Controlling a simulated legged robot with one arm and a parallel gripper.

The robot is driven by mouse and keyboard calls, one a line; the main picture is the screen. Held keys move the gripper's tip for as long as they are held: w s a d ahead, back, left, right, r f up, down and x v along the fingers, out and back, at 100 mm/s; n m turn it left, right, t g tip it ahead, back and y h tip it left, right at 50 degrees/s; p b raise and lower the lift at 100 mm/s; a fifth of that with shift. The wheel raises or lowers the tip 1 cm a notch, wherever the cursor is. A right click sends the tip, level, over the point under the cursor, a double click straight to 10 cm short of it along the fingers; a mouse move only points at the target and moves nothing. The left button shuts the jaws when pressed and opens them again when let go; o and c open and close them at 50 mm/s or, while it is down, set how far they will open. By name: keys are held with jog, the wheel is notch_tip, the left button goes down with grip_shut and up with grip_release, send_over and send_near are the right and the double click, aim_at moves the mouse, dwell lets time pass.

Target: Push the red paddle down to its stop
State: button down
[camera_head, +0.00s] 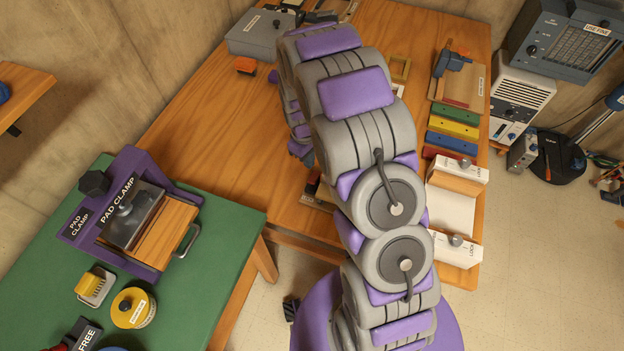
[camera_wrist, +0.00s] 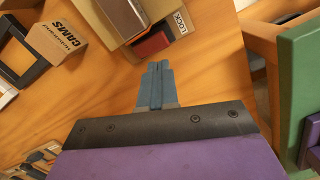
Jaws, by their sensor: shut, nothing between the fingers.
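In the wrist view, a red flat piece (camera_wrist: 152,44), which looks like the red paddle, shows at the top centre, partly under a grey-brown block. It sits on a wooden fixture beside a label reading LOCK (camera_wrist: 180,22). My gripper (camera_wrist: 157,64) is shut and empty, its blue-grey fingers together. The fingertips show just below the red piece in the picture, with a small gap in view; their height above the table cannot be told.
A cardboard piece marked CAMS (camera_wrist: 70,38) and a dark frame (camera_wrist: 28,52) lie left in the wrist view. The green-topped table (camera_head: 215,225) with a purple pad clamp (camera_head: 150,185) stands left in the head view. Bare wood (camera_head: 205,125) lies left of my arm.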

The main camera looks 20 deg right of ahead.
aim_at(311, 179)
jog(key=f+b, duration=0.1)
jog(key=f, duration=0.1)
jog(key=f+b, duration=0.1)
jog(key=f, duration=0.1)
jog(key=f+b, duration=0.1)
jog(key=f, duration=0.1)
jog(key=shift+s+d+f, duration=0.15)
jog(key=shift+s+f, duration=0.1)
jog(key=shift+s, duration=0.05)
jog(key=shift+f, duration=0.2)
jog(key=shift+f, duration=1.25)
jog(key=shift+w+a+r+p, duration=0.3)
jog(key=shift+w+a+p, duration=0.15)
jog(key=shift+w, duration=0.2)
jog(key=shift+w+a+r+p, duration=0.3)
jog(key=shift+w+a, duration=0.1)
jog(key=shift+w, duration=0.25)
notch_tip(311, 179, up, 17)
jog(key=w+a+p, duration=0.1)
jog(key=p, duration=0.2)
jog(key=shift+w, duration=0.25)
